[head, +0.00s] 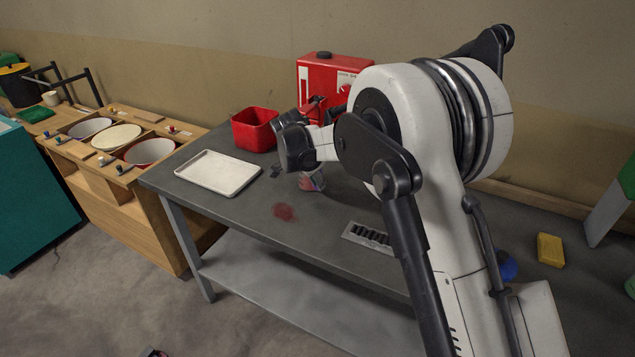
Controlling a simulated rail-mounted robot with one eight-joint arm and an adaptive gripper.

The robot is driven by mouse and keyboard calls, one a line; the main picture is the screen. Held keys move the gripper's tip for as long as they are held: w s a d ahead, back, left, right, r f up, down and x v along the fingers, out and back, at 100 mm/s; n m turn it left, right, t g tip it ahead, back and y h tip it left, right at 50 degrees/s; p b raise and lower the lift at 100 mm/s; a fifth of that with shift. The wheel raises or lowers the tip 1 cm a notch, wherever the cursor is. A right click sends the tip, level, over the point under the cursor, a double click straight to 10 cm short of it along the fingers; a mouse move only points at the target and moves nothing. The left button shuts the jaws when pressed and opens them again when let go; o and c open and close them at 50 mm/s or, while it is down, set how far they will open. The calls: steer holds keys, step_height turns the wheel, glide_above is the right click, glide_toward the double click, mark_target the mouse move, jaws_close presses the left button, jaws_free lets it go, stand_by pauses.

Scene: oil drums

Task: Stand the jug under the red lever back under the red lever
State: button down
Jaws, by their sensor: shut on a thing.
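A small clear jug (312,181) with red in it shows at the middle of the grey table, just below my wrist. My gripper (300,168) is at the jug and shut on it; the arm hides most of the fingers and the jug's upper part. I cannot tell whether the jug's base touches the table. A red dispenser (325,75) with a white label and a dark cap stands at the table's back edge, behind my wrist. Its lever is not clearly visible, as my arm covers its lower front.
A red square bin (255,129) and a pale tray (218,172) are left of my gripper. A red stain (285,212) and a slotted drain plate (369,236) are in front. A wooden unit with several round drums (117,137) stands left. A yellow block (550,250) is at right.

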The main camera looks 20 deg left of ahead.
steer(key=shift+f, duration=0.1)
steer(key=c, duration=1.6)
jaws_free()
steer(key=v, duration=1.2)
steer(key=s+d+r+n+y, duration=0.1)
steer(key=s+d+r, duration=0.3)
steer(key=d, duration=0.5)
steer(key=s+d+r+n, duration=0.2)
steer(key=s+d+r, duration=0.25)
steer(key=d, duration=0.45)
steer(key=s+d+r+n+y, duration=0.1)
steer(key=s+d+r, duration=0.3)
steer(key=d, duration=0.5)
steer(key=s+d+f+n+t, duration=0.1)
steer(key=s+d, duration=0.4)
steer(key=s, duration=0.2)
steer(key=s+d+f+n+t, duration=0.1)
steer(key=s+d+f, duration=0.1)
steer(key=s+d, duration=0.4)
steer(key=s+d+f+n+t, duration=0.1)
steer(key=s+d+f+n, duration=0.1)
steer(key=s+d, duration=0.3)
steer(key=shift+s+d+f, duration=0.1)
steer(key=shift+s+f, duration=0.05)
steer(key=shift+s, duration=0.65)
steer(key=shift+s+d+f, duration=0.1)
steer(key=shift+s, duration=0.7)
